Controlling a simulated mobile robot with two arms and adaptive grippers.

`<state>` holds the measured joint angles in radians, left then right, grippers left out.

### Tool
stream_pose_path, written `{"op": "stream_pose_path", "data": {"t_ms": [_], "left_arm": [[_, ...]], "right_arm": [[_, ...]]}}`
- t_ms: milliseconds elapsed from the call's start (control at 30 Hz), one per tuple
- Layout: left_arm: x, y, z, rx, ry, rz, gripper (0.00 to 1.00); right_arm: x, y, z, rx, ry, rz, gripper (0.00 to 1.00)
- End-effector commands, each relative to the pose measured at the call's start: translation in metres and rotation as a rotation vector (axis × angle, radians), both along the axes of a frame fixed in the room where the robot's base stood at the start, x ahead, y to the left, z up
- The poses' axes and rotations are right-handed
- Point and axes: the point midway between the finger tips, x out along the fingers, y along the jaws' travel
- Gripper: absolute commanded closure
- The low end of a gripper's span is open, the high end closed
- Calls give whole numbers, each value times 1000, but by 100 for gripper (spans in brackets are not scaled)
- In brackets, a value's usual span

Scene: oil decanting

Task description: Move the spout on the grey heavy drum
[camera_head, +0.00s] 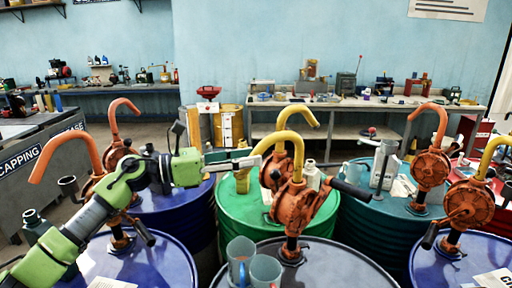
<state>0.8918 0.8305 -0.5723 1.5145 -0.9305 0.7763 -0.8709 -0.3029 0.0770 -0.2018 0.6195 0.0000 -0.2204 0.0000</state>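The grey drum (335,268) stands front centre with an orange hand pump (298,208) on its lid. Its yellow spout (268,141) rises from the pump and arches left. My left gripper (255,160) reaches in from the left, level, with its grey fingers at the outer part of this spout. A piece of yellow shows just below the fingers, so the spout end seems to pass behind or between them. Whether the fingers are closed on it cannot be told. My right gripper is not in view.
Mugs (240,262) stand on the grey drum's front left. A green drum (234,207) with another yellow-spouted pump is close behind. Blue drums (165,265) on the left and teal drums (392,208) on the right carry more pumps. A workbench (350,102) lines the back wall.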

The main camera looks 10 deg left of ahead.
Motion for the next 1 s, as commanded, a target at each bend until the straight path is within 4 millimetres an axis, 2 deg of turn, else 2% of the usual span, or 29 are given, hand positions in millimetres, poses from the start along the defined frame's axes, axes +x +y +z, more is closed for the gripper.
{"op": "stream_pose_path", "data": {"t_ms": [33, 200, 533, 567, 700, 1000], "left_arm": [[4, -7, 3, -1, 1, -1, 63], [12, -20, 1, 0, 0, 0, 63], [14, -23, -1, 1, 0, 0, 63], [14, -23, -1, 1, 0, 0, 65], [13, -23, -1, 1, 0, 0, 100], [15, -27, -1, 2, -1, 0, 100]], "right_arm": [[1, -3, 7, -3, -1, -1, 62], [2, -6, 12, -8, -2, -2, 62], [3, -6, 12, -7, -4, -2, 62], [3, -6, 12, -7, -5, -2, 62], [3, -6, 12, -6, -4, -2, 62], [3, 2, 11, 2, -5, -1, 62]]}}
